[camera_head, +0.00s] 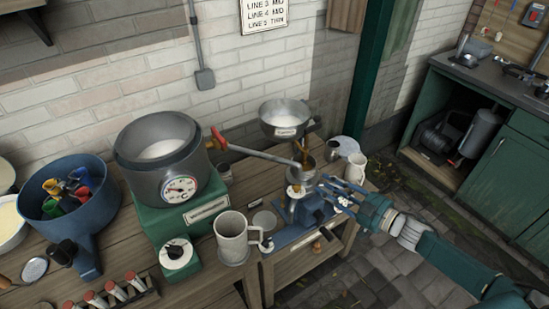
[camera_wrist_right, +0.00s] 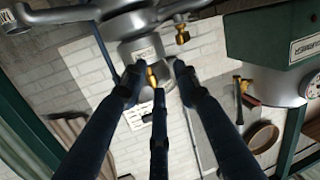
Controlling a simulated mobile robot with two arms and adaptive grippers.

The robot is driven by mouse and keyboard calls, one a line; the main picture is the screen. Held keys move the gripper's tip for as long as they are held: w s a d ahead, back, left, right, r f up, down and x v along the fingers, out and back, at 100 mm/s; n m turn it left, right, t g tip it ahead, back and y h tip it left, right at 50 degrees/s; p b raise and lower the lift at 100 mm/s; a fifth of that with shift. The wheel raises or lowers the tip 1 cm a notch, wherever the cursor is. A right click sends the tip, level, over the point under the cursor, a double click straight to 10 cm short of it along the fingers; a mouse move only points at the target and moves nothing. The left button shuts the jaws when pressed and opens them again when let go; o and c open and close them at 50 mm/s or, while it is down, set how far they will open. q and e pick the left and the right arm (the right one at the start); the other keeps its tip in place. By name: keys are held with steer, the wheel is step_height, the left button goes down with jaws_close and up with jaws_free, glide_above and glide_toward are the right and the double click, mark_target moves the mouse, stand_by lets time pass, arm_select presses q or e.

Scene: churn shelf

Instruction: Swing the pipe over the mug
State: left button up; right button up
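The pipe (camera_head: 262,152) is a thin grey tube. It runs right from the red-handled brass tap beside the grey vat (camera_head: 140,180), and its far end is above the small metal machine. The mug (camera_head: 232,239) is pale grey and stands upright on the bench below and left of that end; the pipe is not above it. A second pale mug (camera_head: 355,168) stands at the right end of the bench. My right gripper (camera_head: 326,187) is beside the machine, its fingers spread and apparently empty. In the right wrist view the fingers (camera_wrist_right: 157,88) point at a silver cylinder with a brass tip. My left gripper is out of view.
A metal bowl (camera_head: 284,118) stands above the blue-based machine (camera_head: 302,212). A blue pan (camera_head: 70,205) with coloured-handled items, a black knob (camera_head: 176,252) and red-topped tubes (camera_head: 115,290) are at the left. The paved floor (camera_head: 370,270) at the right is clear.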

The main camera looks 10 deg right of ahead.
steer(key=a+r+n+g+y, duration=0.1)
steer(key=a+r+n+y, duration=0.2)
steer(key=r, duration=0.4)
steer(key=n+g+y, duration=0.2)
steer(key=g+y, duration=0.1)
glide_toward(274, 157)
steer(key=p+x, duration=0.1)
steer(key=x, duration=0.2)
steer(key=p+x, duration=0.1)
steer(key=x, duration=0.2)
steer(key=p+x, duration=0.1)
steer(key=x, duration=0.2)
steer(key=shift+w+f, duration=0.15)
steer(key=shift+f, duration=0.1)
steer(key=shift+w+a+f, duration=0.1)
steer(key=shift+w+a, duration=0.1)
steer(key=shift+a, duration=0.15)
steer(key=shift+c, duration=0.2)
jaws_close()
